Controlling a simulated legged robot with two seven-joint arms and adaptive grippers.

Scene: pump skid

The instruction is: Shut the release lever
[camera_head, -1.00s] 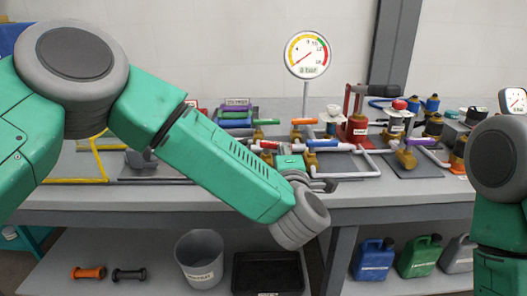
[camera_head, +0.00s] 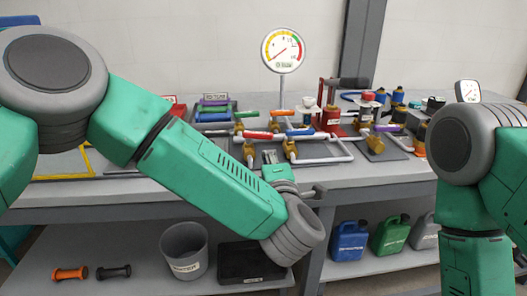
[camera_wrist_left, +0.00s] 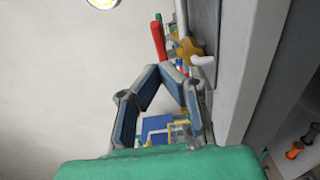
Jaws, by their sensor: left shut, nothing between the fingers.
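A valve with a red lever (camera_head: 258,135) sits on the white pipework on the bench. The red lever also shows in the left wrist view (camera_wrist_left: 158,38), beside a brass valve body (camera_wrist_left: 188,47). I cannot tell which of the coloured handles is the release lever. The red lever lies beyond the fingertips. My right arm shows at the right, but its gripper is out of view.
Other handles are green (camera_head: 247,114), orange (camera_head: 283,112), blue (camera_head: 300,132) and purple (camera_head: 388,127). A dial gauge (camera_head: 283,50) stands behind the pipes. A red pump (camera_head: 331,115) stands at the back. A grey bucket (camera_head: 184,250) and jerrycans (camera_head: 349,240) are on the lower shelf.

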